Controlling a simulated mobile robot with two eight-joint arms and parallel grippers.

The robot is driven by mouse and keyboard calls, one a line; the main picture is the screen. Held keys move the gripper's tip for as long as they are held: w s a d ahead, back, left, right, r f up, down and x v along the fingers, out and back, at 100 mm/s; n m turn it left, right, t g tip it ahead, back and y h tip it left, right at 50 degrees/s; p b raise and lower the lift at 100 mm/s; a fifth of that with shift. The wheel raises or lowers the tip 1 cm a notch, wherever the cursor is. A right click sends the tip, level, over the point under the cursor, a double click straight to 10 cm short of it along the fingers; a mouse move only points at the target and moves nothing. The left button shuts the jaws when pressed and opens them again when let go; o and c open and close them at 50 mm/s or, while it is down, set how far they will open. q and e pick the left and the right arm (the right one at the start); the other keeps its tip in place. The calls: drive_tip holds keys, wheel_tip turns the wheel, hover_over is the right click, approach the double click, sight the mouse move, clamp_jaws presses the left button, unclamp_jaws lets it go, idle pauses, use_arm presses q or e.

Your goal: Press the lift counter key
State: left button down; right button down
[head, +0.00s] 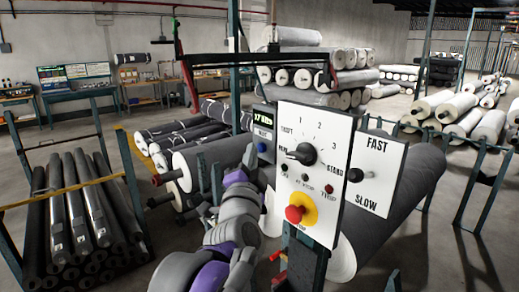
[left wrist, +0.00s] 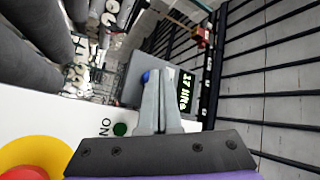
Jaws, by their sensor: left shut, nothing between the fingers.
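A dark counter box (head: 263,128) with a lit green display (head: 262,120) and a round blue key (head: 262,147) stands at the left edge of the white control panel (head: 312,125). My left gripper (head: 250,155) reaches up to the box from below, just left of the key. In the left wrist view its two grey fingers (left wrist: 160,74) are shut together with nothing between them. The blue key (left wrist: 146,76) shows partly at the left of the fingertips, with the green display (left wrist: 184,92) at their right. I cannot tell whether the tips touch the box. My right gripper is not in view.
The white panel carries a black dial (head: 304,153), small lamps and a red stop button (head: 295,213) on yellow. A FAST/SLOW plate (head: 377,160) with a black knob stands to its right.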

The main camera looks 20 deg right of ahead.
use_arm(q)
drive_tip(key=shift+w+d, duration=0.2)
drive_tip(key=shift+d, duration=0.25)
idle(0.7)
drive_tip(key=shift+s+a, duration=0.1)
drive_tip(key=shift+a, duration=0.1)
drive_tip(key=shift+s+a, duration=0.25)
drive_tip(key=shift+a, duration=0.45)
drive_tip(key=a, duration=0.1)
drive_tip(key=s+a, duration=0.1)
drive_tip(key=a, duration=0.1)
drive_tip(key=a+p, duration=0.1)
drive_tip(key=shift+s+a, duration=0.3)
drive_tip(key=shift+a, duration=0.05)
idle(0.7)
